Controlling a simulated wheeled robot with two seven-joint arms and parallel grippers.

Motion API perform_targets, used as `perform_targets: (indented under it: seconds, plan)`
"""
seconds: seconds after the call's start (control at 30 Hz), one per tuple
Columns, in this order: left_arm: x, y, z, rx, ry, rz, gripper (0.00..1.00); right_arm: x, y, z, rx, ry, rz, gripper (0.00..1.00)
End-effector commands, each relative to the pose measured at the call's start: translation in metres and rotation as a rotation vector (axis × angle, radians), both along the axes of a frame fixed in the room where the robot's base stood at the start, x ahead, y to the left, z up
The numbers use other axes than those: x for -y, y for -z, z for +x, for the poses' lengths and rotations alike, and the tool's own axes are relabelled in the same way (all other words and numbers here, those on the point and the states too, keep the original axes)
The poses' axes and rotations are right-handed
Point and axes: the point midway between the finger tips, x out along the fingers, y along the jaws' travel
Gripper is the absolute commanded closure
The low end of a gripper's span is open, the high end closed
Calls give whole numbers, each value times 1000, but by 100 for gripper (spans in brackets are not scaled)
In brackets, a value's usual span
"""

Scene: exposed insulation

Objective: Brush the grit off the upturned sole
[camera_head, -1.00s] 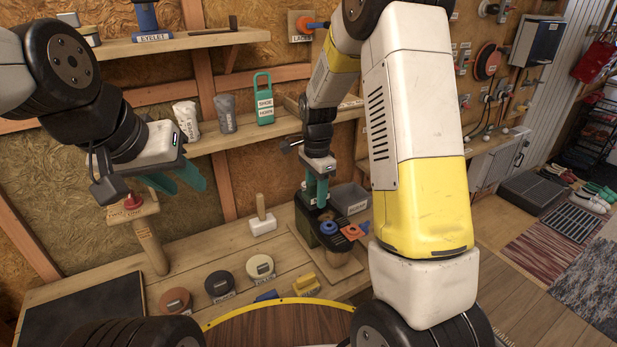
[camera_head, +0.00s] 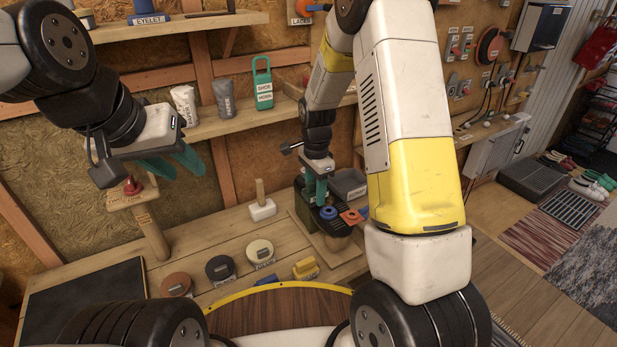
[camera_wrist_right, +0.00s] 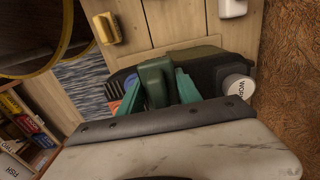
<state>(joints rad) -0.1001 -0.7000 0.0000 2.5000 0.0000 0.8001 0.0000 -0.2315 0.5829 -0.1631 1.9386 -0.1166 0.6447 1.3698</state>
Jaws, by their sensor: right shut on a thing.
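My right gripper (camera_head: 318,198) points down over the back right of the workbench. The right wrist view shows its teal fingers (camera_wrist_right: 160,92) on both sides of a dark green block (camera_wrist_right: 154,76), and it is shut on that block. I cannot tell whether the block is a brush handle. Below it lies a dark, rounded olive-and-black shape (camera_wrist_right: 207,72); I cannot make out whether this is the upturned sole, and no grit shows. My left gripper (camera_head: 184,174) is open and empty, near a wooden post with a red knob (camera_head: 132,185).
Round tins (camera_head: 220,269), a yellow block (camera_head: 306,268) and a white-headed mallet (camera_head: 262,208) stand on the bench. A black mat (camera_head: 85,300) lies bare at left.

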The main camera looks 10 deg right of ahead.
Motion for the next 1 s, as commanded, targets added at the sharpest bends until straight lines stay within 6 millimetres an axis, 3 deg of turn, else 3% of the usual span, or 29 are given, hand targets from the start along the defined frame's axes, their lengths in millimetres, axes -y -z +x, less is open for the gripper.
perform_targets:
  seconds: [1.0]
  plan:
    - [0,0,0,0,0,0,64,7,11,3,1,3,0,92]
